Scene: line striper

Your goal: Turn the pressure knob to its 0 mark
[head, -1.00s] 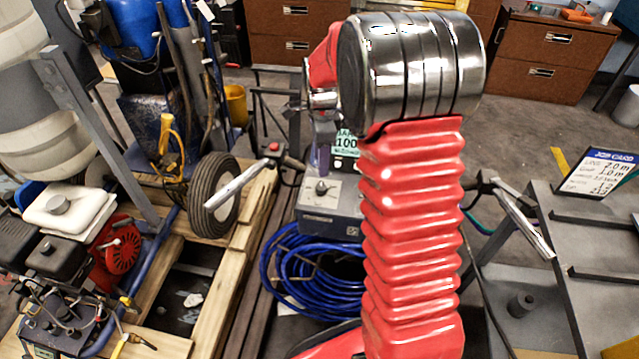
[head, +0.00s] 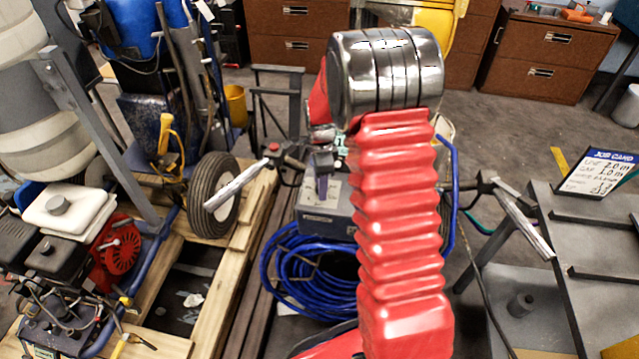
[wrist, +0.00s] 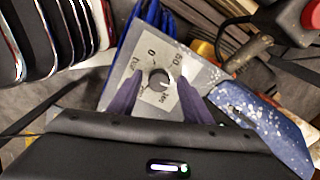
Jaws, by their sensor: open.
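The pressure knob (wrist: 158,78) is a small dark round knob on a pale dial plate (wrist: 148,98) in the wrist view. A light mark shows on its lower right side, toward the lettering there. The 0 mark (wrist: 152,53) is printed above the knob, slightly left. My gripper (wrist: 160,76) is open, its purple fingers on either side of the knob with gaps visible; I cannot tell whether they reach its depth. In the head view a purple finger of my gripper (head: 322,186) stands in front of the grey control box (head: 325,222) and hides the knob.
Handlebar grips stand left (head: 236,187) and right (head: 525,225) of the box. A coiled blue hose (head: 310,280) lies below it. A red button (wrist: 311,14) is near the wrist view's upper right. A wheeled engine unit on a wooden pallet (head: 215,290) is at left.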

